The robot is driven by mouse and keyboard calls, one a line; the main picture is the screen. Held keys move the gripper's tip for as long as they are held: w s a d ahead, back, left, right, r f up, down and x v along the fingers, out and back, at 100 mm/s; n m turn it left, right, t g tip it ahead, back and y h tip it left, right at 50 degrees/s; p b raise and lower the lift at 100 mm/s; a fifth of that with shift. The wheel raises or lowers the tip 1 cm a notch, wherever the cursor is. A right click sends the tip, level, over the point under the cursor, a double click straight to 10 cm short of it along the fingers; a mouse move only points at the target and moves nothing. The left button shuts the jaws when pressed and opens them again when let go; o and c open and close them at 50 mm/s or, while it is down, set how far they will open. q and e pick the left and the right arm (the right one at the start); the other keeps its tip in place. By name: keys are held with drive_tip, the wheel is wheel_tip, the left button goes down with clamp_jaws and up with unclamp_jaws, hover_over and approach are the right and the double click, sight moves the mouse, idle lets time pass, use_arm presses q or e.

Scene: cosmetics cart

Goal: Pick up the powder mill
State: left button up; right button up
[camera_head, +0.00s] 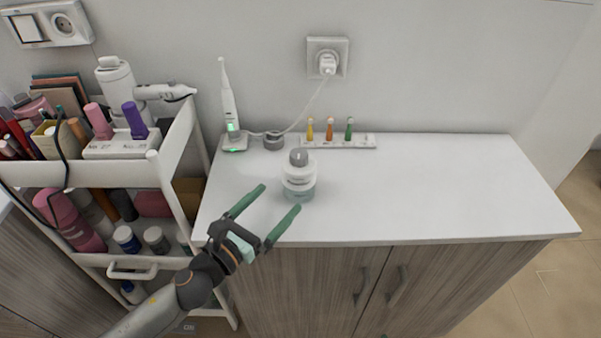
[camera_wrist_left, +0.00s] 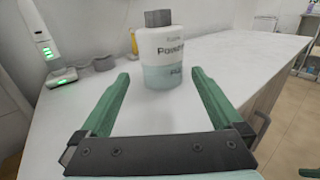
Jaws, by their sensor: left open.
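The powder mill (camera_head: 299,178) is a round white and pale green container with a grey knob on top. It stands upright on the white countertop, left of the middle. In the left wrist view the mill (camera_wrist_left: 165,52) shows printed text and stands just beyond the fingertips. My left gripper (camera_head: 270,198) is open, with green fingers pointing at the mill from the front left. In the left wrist view the gap of the left gripper (camera_wrist_left: 160,76) is empty and lined up with the mill.
An electric toothbrush (camera_head: 229,105) on its charger and a small grey round item (camera_head: 273,141) stand behind. A white rack (camera_head: 360,141) holds three coloured items. A white cart (camera_head: 165,170) full of cosmetics stands left. The counter's right side is clear.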

sight(288, 189)
use_arm(q)
drive_tip(key=x, duration=0.3)
drive_tip(key=shift+d, duration=0.1)
drive_tip(key=shift+p+x, duration=0.3)
drive_tip(key=shift+x, duration=2.4)
drive_tip(key=shift+s+r, duration=0.1)
drive_tip(key=c, duration=1.3)
drive_tip(key=shift+c, duration=0.7)
drive_tip(key=shift+r, duration=0.15)
